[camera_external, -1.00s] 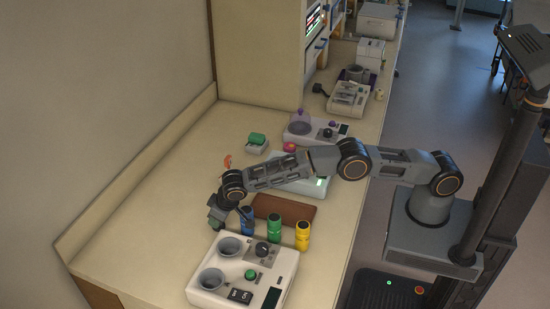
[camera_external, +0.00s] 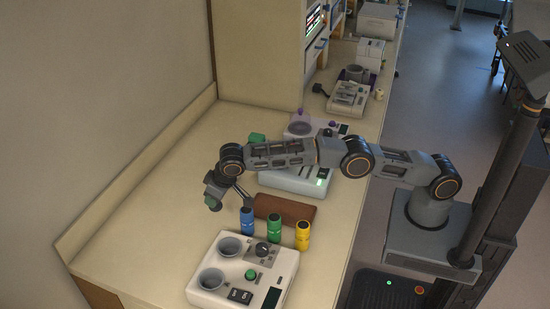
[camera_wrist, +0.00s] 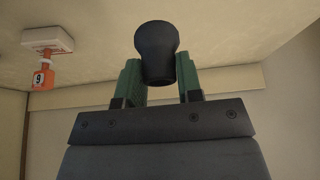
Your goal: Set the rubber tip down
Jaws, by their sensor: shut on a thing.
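The rubber tip (camera_wrist: 156,50) is a dark, rounded piece, wider at one end. In the wrist view it sits between the two green fingers of my gripper (camera_wrist: 160,85), which is shut on it. In the external view my gripper (camera_external: 213,204) hangs above the counter (camera_external: 150,215), to the left of the blue canister. The rubber tip is too small or hidden to make out in that view.
Blue (camera_external: 247,221), green (camera_external: 274,228) and yellow (camera_external: 302,235) canisters stand behind a white device with two cups (camera_external: 215,295). A brown pad (camera_external: 290,209) lies behind them. The counter's left side is clear.

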